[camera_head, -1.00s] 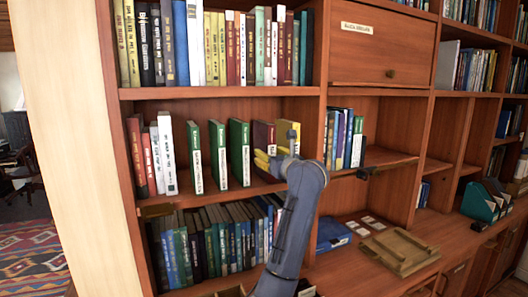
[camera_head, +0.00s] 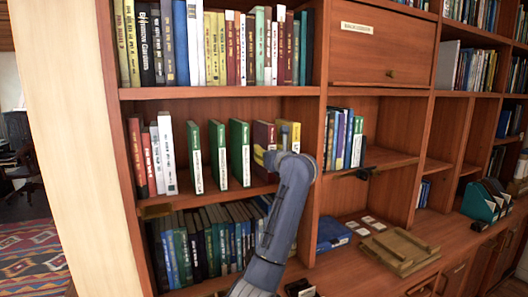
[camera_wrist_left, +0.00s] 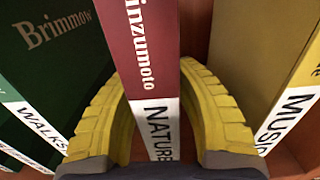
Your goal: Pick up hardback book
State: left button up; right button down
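The maroon hardback (camera_head: 264,138) stands upright on the middle shelf between a green book (camera_head: 239,153) and a yellow book (camera_head: 288,134). In the left wrist view the maroon book (camera_wrist_left: 152,50) has a white "NATURE" label low on its spine. The curved yellow fingers of my left gripper (camera_wrist_left: 152,95) lie on either side of it. Their tips pass behind the spine's edges, so I cannot tell whether they press on the sides. In the head view my left wrist covers the fingers and the book's lower part. My right gripper is out of view.
The green "Brimmow" book (camera_wrist_left: 50,40) is close to the left finger, and the yellow "MUSIC" book (camera_wrist_left: 262,50) is close to the right finger. A shelf divider (camera_head: 311,135) stands to the right. Full rows of books fill the shelves above and below.

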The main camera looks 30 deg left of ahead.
pick_arm(q)
grip_shut()
jog(key=shift+r, duration=0.1)
